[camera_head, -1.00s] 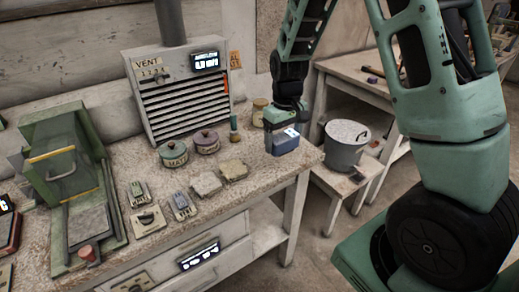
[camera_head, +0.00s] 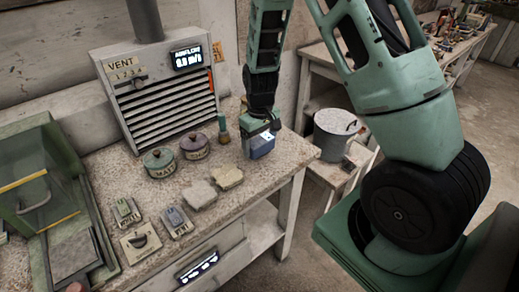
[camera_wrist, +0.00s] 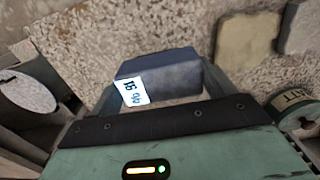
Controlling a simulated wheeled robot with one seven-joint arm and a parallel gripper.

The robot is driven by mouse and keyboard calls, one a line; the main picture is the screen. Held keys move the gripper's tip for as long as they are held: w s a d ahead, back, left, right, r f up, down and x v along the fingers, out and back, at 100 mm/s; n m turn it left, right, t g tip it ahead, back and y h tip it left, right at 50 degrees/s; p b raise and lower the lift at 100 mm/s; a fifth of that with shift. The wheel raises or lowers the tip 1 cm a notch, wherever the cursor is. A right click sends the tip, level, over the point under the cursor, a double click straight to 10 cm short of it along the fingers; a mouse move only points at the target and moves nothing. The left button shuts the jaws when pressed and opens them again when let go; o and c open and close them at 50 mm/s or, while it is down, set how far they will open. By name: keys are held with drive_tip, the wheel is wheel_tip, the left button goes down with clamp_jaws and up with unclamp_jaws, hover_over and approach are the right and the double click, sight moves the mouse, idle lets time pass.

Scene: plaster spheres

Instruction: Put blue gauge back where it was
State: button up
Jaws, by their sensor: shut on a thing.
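The blue gauge (camera_head: 262,146) is a small blue box with a white, lit face. My gripper (camera_head: 259,132) is shut on it from above, over the bench's back right part. In the wrist view the gauge (camera_wrist: 172,72) sits between the two fingers, its white face with dark digits turned to the left. I cannot tell whether its underside touches the bench top.
The stone-topped bench (camera_head: 105,175) holds a green lidded pot (camera_head: 159,163), a purple lidded pot (camera_head: 195,146), a small green bottle (camera_head: 224,131) and two pale stone slabs (camera_head: 213,186). A vent unit (camera_head: 160,85) stands behind. A metal bucket (camera_head: 332,140) stands right of the bench.

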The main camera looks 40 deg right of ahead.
sight(260, 151)
drive_tip(key=shift+f, duration=1.65)
drive_tip(key=shift+f, duration=0.15)
drive_tip(key=o, duration=0.8)
wheel_tip(260, 151, up, 12)
drive_tip(key=shift+b, duration=0.55)
drive_tip(key=s+a+r+n, duration=0.2)
drive_tip(key=s+a+r, duration=0.15)
drive_tip(key=a, duration=0.75)
drive_tip(key=s+a+r+n, duration=0.1)
drive_tip(key=s+a, duration=0.3)
drive_tip(key=s, duration=0.3)
drive_tip(key=s+a+r+n, duration=0.1)
drive_tip(key=s+a+n, duration=0.1)
drive_tip(key=s+a, duration=0.3)
drive_tip(key=s+a+r+n, duration=0.2)
drive_tip(key=s+a, duration=0.2)
drive_tip(key=s, duration=0.4)
drive_tip(key=shift+s+a+y, duration=0.2)
drive_tip(key=shift+s+y, duration=0.1)
drive_tip(key=shift+s, duration=0.1)
